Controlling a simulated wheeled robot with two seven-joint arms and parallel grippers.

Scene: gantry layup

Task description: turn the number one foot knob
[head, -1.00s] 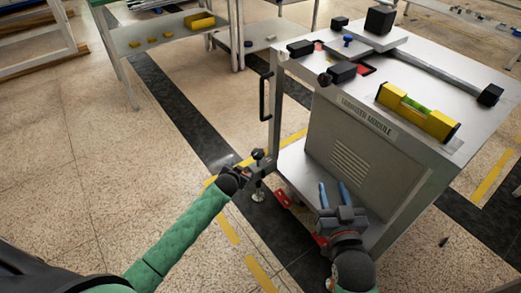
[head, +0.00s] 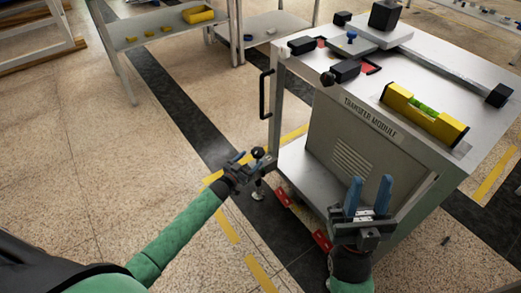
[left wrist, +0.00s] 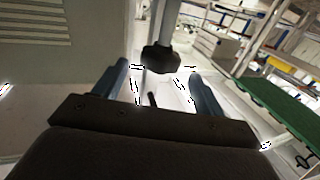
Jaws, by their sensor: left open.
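The black foot knob (head: 258,152) sits on an upright post at the left front corner of the transfer module (head: 355,150). No number is readable on it. My left gripper (head: 243,165) is open, with its blue fingers pointing at the knob and post. In the left wrist view, the dark lobed knob (left wrist: 161,59) shows on its pale post, roughly centred between the open fingertips (left wrist: 158,72) and slightly beyond them. I cannot tell whether a finger touches it. My right gripper (head: 368,185) is open and empty, fingers upward, in front of the module's lower shelf.
Red parts (head: 321,240) lie at floor level by the module's base. A yellow spirit level (head: 424,113) and black blocks rest on its top. A black handle (head: 265,95) stands out on the left side. A shelf table with a yellow bin (head: 198,14) is behind. Floor at left is clear.

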